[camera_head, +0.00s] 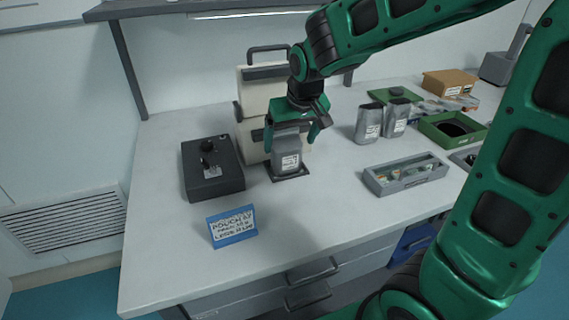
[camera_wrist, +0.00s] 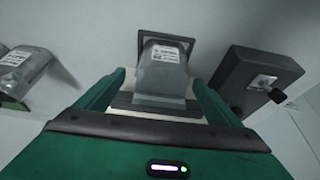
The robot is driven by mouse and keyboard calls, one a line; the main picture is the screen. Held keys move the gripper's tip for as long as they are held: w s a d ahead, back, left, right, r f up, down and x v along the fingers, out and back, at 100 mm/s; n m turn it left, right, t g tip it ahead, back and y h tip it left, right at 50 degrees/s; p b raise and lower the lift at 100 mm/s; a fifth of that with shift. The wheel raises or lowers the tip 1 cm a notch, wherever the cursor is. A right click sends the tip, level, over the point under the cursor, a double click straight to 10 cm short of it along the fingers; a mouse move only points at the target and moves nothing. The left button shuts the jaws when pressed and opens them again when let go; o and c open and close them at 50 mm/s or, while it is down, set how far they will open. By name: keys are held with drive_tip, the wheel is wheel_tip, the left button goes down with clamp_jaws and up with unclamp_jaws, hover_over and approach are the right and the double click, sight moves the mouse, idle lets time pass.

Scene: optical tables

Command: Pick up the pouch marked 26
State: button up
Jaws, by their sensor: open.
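A grey pouch (camera_head: 288,155) with a white label stands on a small dark base plate (camera_head: 292,177). The label is too small to read a number. My gripper (camera_head: 293,140) is open above it, with its fingers on either side of the pouch's upper part. In the wrist view the same pouch (camera_wrist: 163,72) shows between and beyond the two green fingertips (camera_wrist: 160,85); whether they touch it cannot be told. Two more grey pouches, a left one (camera_head: 368,124) and a right one (camera_head: 397,117), stand to the right with unreadable labels.
A black box with a knob (camera_head: 213,170) stands left of the base plate, and a cream case (camera_head: 253,85) stands behind. A blue sign (camera_head: 232,226) stands in front. A grey tray (camera_head: 378,185) and green tray (camera_head: 425,130) lie right. The front table surface is largely clear.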

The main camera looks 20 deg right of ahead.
drive_tip(key=shift+a+x, duration=0.15)
drive_tip(key=shift+x, duration=1.7)
drive_tip(key=shift+a+x, duration=0.1)
drive_tip(key=shift+x, duration=1.8)
drive_tip(key=shift+w+r, duration=0.1)
drive_tip(key=shift+w, duration=0.05)
drive_tip(key=c, duration=1.3)
